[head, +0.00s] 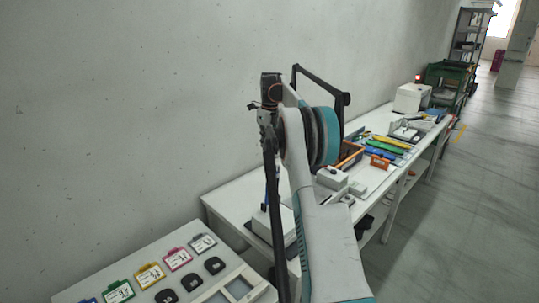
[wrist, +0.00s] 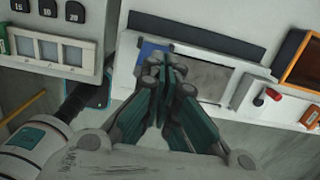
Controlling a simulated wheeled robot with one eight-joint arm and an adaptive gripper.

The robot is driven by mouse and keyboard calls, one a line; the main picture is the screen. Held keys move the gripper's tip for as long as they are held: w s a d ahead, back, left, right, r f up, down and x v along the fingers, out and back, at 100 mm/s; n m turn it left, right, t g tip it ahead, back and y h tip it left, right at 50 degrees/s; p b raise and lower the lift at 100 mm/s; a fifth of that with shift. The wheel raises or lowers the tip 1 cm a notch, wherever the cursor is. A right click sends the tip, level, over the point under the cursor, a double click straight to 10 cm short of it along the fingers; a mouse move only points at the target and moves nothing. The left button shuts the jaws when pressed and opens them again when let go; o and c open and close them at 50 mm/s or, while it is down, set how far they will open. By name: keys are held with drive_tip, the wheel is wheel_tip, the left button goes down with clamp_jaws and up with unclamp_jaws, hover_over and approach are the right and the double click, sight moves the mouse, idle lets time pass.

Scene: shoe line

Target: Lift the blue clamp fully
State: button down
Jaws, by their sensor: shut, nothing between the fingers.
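My gripper (wrist: 165,66) is shut in the wrist view, with its fingertips together and nothing seen between them. A blue part (wrist: 149,48), which looks like the blue clamp, shows just beyond and to the left of the fingertips. The fingers hide some of it, and I cannot tell whether they touch it. It sits at the left end of a white fixture with a grey plate (wrist: 203,76). In the head view a small blue piece (head: 265,206) shows above the white fixture beside my arm; my arm hides much of that area and the gripper cannot be made out.
A white panel with labelled coloured cards (head: 150,275) and black buttons stands at the front left. The long white table (head: 372,178) holds colourful tools further back.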

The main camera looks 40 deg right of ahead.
drive_tip(key=r, duration=0.1)
drive_tip(key=w+r, duration=0.1)
drive_tip(key=r, duration=0.1)
drive_tip(key=shift+w+a, duration=0.1)
drive_tip(key=shift+a, duration=0.05)
drive_tip(key=shift+f, duration=0.1)
idle(0.4)
